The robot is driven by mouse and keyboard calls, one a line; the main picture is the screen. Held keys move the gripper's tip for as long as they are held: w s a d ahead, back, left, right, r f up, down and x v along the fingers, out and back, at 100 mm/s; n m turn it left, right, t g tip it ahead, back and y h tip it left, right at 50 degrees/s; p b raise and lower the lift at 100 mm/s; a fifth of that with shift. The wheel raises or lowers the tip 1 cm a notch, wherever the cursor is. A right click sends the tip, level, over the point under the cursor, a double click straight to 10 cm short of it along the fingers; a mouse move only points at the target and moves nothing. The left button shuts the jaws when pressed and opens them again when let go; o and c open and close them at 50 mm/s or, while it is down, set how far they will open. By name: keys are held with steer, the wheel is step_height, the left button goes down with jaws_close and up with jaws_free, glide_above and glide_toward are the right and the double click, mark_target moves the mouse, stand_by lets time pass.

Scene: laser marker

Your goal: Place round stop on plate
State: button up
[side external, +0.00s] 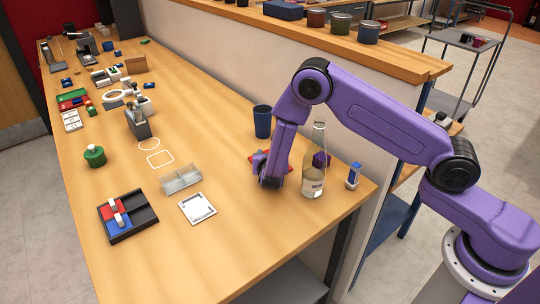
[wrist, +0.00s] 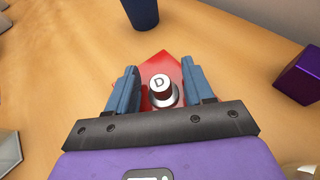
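A small round piece (wrist: 159,88) with a white top lettered D, a dark red band and a metallic base shows in the wrist view. I take it to be the round stop, though this is not certain. It stands on or just above a red square plate (wrist: 166,62), whose edge also shows in the side view. My gripper (wrist: 160,84) points down with its blue fingers apart, one on each side of the piece, with gaps visible. In the side view my gripper (side external: 268,180) is low over the table and hides the piece. A pale square plate (side external: 197,208) lies farther left.
A dark blue cup (side external: 262,121) stands behind. A clear box (side external: 181,179) and black tray (side external: 128,216) lie left. The front table area is clear.

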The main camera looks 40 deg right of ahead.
steer(key=shift+r, duration=0.1)
steer(key=shift+s+a+r, duration=0.1)
steer(key=shift+r, duration=0.05)
steer(key=v, duration=1.1)
steer(key=shift+s+a+r, duration=0.1)
steer(key=shift+s+a, duration=0.1)
steer(key=shift+s, duration=0.05)
